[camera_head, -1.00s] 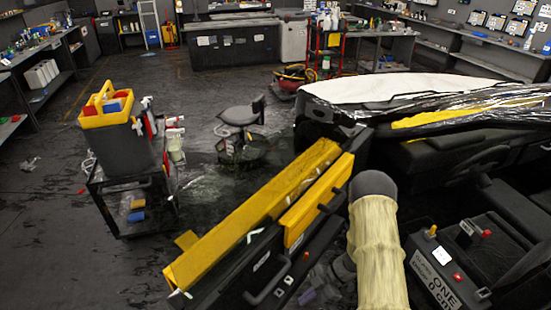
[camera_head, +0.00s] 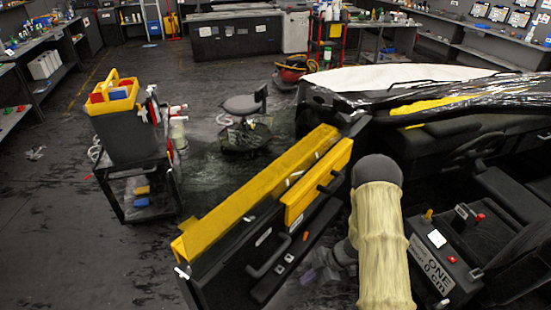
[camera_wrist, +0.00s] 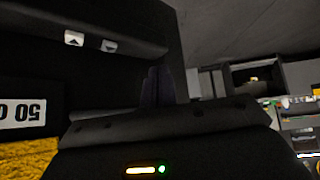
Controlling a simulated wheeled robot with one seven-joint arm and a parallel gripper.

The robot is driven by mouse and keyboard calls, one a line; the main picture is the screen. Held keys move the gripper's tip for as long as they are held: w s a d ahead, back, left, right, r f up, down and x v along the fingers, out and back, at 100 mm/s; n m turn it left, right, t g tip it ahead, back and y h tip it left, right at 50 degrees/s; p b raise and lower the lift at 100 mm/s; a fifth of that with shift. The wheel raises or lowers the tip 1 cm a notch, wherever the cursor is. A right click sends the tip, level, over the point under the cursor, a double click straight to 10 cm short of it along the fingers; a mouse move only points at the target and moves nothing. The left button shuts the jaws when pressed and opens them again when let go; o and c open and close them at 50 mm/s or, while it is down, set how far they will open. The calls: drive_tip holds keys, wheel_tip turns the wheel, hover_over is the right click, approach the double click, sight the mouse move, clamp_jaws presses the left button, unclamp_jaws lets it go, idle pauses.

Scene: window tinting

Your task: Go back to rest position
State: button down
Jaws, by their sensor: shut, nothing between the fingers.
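My arm, in a cream sleeve, reaches down at the right of the open car door (camera_head: 222,285) in the head view. My gripper (camera_head: 310,276) is low beside the door's inner side, small and partly hidden by the arm. In the wrist view my gripper (camera_wrist: 158,86) shows as dark fingers shut together, with nothing between them. The door's dark inner panel with two window switches (camera_wrist: 91,41) is at the left there. I cannot tell the exact gap between fingers and panel.
The car's seats and a black box labelled ONE (camera_head: 438,268) are right of my arm. A cart (camera_head: 140,190) with a yellow-topped bin (camera_head: 125,135) stands left of the door. A stool (camera_head: 243,105) stands behind. Open floor lies at the left.

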drive_tip(key=w+d+r+m+t+h, duration=0.3)
drive_tip(key=r+m, duration=0.2)
drive_tip(key=r, duration=0.4)
drive_tip(key=w+d+r+m+t+h, duration=0.3)
drive_tip(key=w+r+m, duration=0.1)
drive_tip(key=r, duration=0.4)
drive_tip(key=s+r+m+g+h, duration=0.1)
drive_tip(key=s+r+m, duration=0.4)
drive_tip(key=s, duration=0.4)
drive_tip(key=s+a+r+m+g+h, duration=0.1)
drive_tip(key=s+r+m, duration=0.5)
drive_tip(key=s, duration=0.4)
drive_tip(key=shift+r+g, duration=0.3)
drive_tip(key=shift+r, duration=0.2)
